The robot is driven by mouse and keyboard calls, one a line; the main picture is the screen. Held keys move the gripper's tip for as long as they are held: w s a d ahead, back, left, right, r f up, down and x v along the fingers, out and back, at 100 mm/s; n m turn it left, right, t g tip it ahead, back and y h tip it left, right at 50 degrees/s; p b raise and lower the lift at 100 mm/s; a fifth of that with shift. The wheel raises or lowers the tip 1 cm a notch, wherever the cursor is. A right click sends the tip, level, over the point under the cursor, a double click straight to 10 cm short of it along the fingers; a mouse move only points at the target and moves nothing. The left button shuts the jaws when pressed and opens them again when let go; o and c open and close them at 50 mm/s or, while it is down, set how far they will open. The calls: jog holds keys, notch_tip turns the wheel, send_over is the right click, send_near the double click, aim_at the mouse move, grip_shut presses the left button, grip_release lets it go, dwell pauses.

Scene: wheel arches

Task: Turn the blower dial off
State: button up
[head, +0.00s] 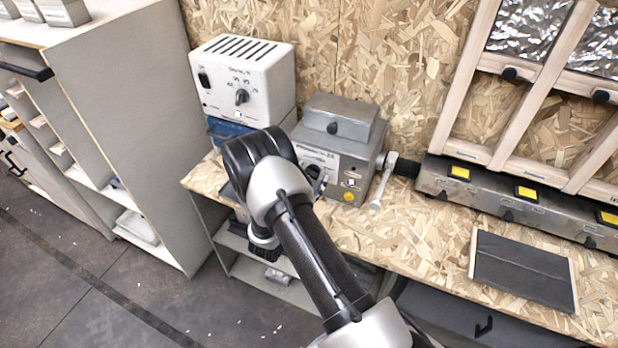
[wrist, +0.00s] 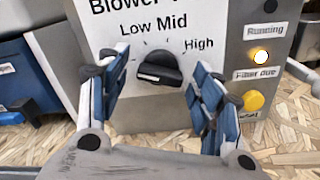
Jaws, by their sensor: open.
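The blower box (head: 331,147) is a grey unit on the chipboard bench. Its black blower dial (wrist: 158,68) sits on a white panel marked Low, Mid and High in the wrist view. The dial's grip bar lies nearly level, with a pale mark near its lower left end; I cannot tell the exact setting. My gripper (wrist: 161,60) is open, with one blue-padded finger on each side of the dial and visible gaps between. In the head view my arm hides most of the gripper and part of the box front.
A lit lamp (wrist: 260,57) sits between the Running and Filter due labels, above a yellow button (wrist: 253,101). A white box with another dial (head: 243,83) stands left.

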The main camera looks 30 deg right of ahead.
jog(key=v, duration=1.2)
jog(key=shift+r, duration=0.1)
